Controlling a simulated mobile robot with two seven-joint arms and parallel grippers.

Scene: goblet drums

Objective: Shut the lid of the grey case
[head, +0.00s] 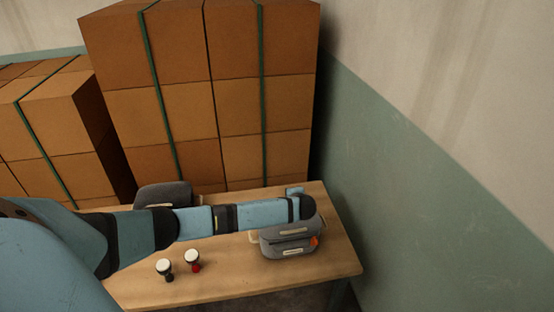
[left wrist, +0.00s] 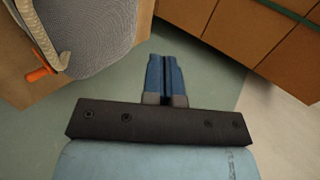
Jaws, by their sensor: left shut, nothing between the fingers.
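A grey case (head: 290,241) with an orange latch and pale labels stands near the table's right end. My left arm passes over its back edge and hides part of it. Its lid looks lowered, but I cannot tell whether it is fully shut. In the left wrist view a grey textured part of the case (left wrist: 85,35), with the orange latch (left wrist: 40,73) and a beige strap, shows at the upper left. My left gripper (left wrist: 165,62) is shut and empty, apart from the case and to its right in that view. My right gripper is not in view.
A second, darker grey object (head: 162,194) stands at the back left of the table (head: 230,285), partly behind my arm. Two small goblet drums, one black (head: 165,269) and one red (head: 193,261), stand in front. Stacked cardboard boxes (head: 215,95) rise behind; a wall (head: 430,170) is right.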

